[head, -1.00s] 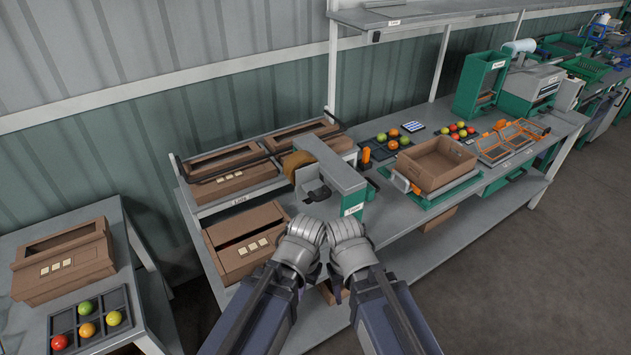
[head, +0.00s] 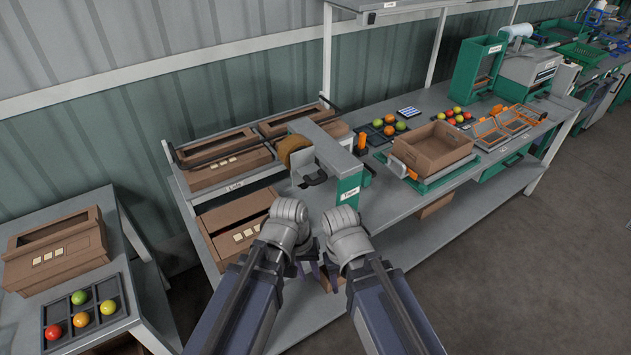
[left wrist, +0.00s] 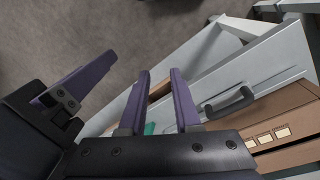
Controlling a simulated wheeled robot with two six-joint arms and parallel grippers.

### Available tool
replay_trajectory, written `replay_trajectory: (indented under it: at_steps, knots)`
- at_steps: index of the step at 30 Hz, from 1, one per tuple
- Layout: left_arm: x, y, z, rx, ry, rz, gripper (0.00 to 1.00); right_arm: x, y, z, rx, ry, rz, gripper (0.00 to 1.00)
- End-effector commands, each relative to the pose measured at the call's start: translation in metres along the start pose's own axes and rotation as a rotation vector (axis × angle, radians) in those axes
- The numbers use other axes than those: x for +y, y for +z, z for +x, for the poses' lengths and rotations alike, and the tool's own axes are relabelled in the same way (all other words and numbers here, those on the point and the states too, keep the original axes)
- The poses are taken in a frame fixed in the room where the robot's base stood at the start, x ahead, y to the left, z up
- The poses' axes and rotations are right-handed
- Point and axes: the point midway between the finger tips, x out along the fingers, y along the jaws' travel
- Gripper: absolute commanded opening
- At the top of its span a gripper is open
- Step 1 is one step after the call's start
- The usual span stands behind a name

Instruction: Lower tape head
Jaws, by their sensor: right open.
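The taper (head: 349,190) stands on the bench in the head view, with a green body and a grey arm (head: 318,138) reaching back left. A brown tape roll (head: 293,150) and a dark part (head: 314,178) sit by its left side. My left gripper (head: 303,268) and right gripper (head: 331,276) are in front of the bench, apart from the taper; my wrists partly hide their fingers. In the left wrist view, my left gripper's purple fingers (left wrist: 160,100) are apart with nothing between them. A dark handle-shaped part (left wrist: 230,102) shows to their right; I cannot tell what it belongs to.
An open carton (head: 238,232) stands left of the taper, close to my left arm. Another open carton (head: 433,150) sits on the green station to the right. A side table (head: 120,215) holds a carton and a tomato tray (head: 123,303). The floor at right is clear.

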Motion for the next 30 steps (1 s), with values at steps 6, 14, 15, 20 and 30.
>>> replay_trajectory:
  at_steps: [6, 14, 15, 20, 30]
  knots:
    - [0.029, -0.071, 0.020, -0.009, 0.540, -0.602, 0.52, -0.006, -0.004, 0.063, 0.000, 0.000, 0.000, 0.50]
    - [0.007, -0.158, -0.038, -0.232, 1.185, -1.234, 0.52, -0.011, -0.007, 0.113, 0.000, 0.000, 0.001, 0.50]
    - [-0.001, -0.168, -0.048, -0.277, 1.266, -1.299, 0.52, -0.011, -0.007, 0.119, 0.000, 0.000, 0.001, 0.50]
    - [-0.028, -0.190, -0.080, -0.427, 1.482, -1.460, 0.52, -0.013, -0.008, 0.131, 0.000, 0.000, 0.001, 0.50]
    - [-0.038, -0.200, -0.096, -0.506, 1.573, -1.516, 0.52, -0.013, -0.008, 0.133, 0.000, 0.000, 0.001, 0.50]
